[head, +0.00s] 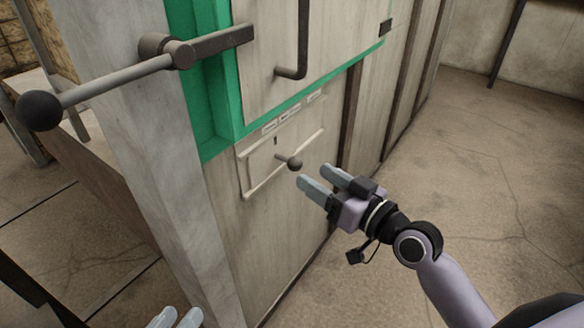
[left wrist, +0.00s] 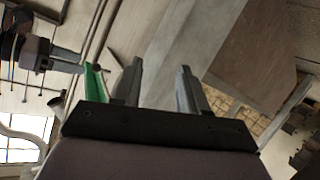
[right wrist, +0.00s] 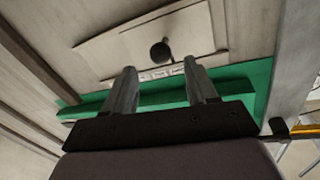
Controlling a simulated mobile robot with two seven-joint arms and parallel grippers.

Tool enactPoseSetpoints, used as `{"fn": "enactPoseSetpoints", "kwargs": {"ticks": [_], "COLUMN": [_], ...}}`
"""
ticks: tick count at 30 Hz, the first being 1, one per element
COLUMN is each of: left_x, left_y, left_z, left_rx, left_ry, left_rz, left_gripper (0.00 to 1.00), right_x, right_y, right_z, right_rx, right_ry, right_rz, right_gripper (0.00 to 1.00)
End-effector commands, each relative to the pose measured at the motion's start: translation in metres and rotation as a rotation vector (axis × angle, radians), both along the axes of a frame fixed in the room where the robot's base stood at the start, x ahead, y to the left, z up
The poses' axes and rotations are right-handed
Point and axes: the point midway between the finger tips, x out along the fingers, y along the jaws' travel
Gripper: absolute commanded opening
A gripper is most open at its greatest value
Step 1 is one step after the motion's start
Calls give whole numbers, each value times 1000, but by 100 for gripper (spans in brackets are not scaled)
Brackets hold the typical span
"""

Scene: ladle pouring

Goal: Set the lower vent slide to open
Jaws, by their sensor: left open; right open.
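The lower vent slide (head: 268,166) is a pale plate between two rails on the cabinet front, below the green frame. A short rod with a dark round knob (head: 295,163) sticks out of it. Small labels (head: 292,113) sit above the plate; their text is too small to read. My right gripper (head: 311,174) is open and empty, just right of the knob and apart from it. In the right wrist view the knob (right wrist: 160,53) shows beyond the open fingers (right wrist: 163,88). My left gripper (head: 175,318) is at the bottom edge, open and empty, far from the slide.
A long lever with a black ball (head: 39,110) juts left from the green frame (head: 205,110). A dark bent handle (head: 298,60) is on the panel above the slide. A grey post (head: 135,130) stands left of the cabinet. The floor (head: 480,170) at right is clear.

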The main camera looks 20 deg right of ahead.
Motion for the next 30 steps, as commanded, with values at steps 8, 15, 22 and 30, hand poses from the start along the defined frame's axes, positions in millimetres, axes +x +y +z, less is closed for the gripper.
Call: {"fn": "enactPoseSetpoints", "kwargs": {"ticks": [8, 15, 22, 30], "left_x": [1, 1, 1, 1], "left_y": [-4, -6, -3, -3], "left_z": [-1, -2, -2, -2], "left_rx": [-22, -36, -22, -21], "left_ry": [-1, -10, -21, -22], "left_rz": [-9, -13, -9, -8], "left_gripper": [43, 43, 43, 43], "right_x": [25, 52, 63, 63], "right_y": [13, 26, 31, 32], "right_z": [1, 0, 0, 0], "right_rx": [5, 3, 1, 0], "right_ry": [-2, -1, 0, 1], "right_rz": [0, 0, 0, 0], "right_gripper": [57, 57, 57, 54]}}
